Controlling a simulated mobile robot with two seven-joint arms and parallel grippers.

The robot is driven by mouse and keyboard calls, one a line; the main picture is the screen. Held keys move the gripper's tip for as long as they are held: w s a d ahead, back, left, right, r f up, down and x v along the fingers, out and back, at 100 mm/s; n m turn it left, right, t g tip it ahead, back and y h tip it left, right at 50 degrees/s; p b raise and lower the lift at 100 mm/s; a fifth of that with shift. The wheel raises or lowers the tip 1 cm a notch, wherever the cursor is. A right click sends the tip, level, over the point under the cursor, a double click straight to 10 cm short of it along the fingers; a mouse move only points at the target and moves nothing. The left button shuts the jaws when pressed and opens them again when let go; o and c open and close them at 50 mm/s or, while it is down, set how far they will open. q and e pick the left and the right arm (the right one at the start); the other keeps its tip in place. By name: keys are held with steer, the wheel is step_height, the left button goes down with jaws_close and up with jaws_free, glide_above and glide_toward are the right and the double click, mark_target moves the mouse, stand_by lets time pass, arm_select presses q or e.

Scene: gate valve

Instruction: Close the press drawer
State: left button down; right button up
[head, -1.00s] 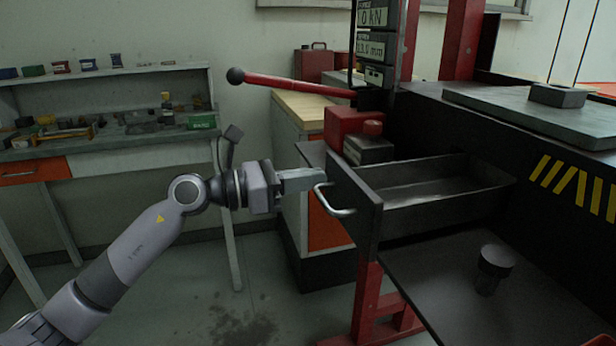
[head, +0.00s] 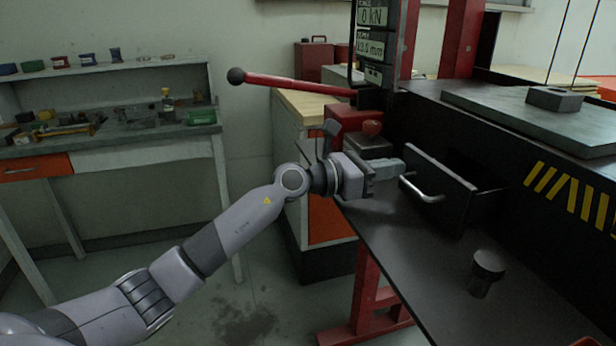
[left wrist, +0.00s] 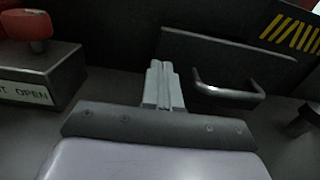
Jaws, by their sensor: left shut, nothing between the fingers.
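The press drawer (head: 436,190) is dark with a curved metal handle (head: 420,190). It stands out a short way from the black press body, and a strip of its side shows at the right. My left gripper (head: 402,166) is shut and empty, its fingertips at the drawer front's upper left part, beside the handle. In the left wrist view the fingers (left wrist: 163,66) point at the drawer front (left wrist: 225,62), left of the handle (left wrist: 228,92). Whether they touch it I cannot tell. My right gripper is not in view.
A dark round knob-like piece (head: 487,270) stands on the black shelf (head: 410,262) below the drawer. A box with a red button (head: 371,130) is left of the drawer. A red lever (head: 300,84) reaches left above my arm.

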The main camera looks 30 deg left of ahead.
arm_select(q)
steer(key=b+x, duration=0.2)
steer(key=x, duration=0.5)
steer(key=shift+w+f, duration=0.1)
steer(key=shift+w+d, duration=0.4)
steer(key=shift+r, duration=0.3)
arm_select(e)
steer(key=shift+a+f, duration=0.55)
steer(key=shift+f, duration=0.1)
arm_select(q)
steer(key=shift+r, duration=0.1)
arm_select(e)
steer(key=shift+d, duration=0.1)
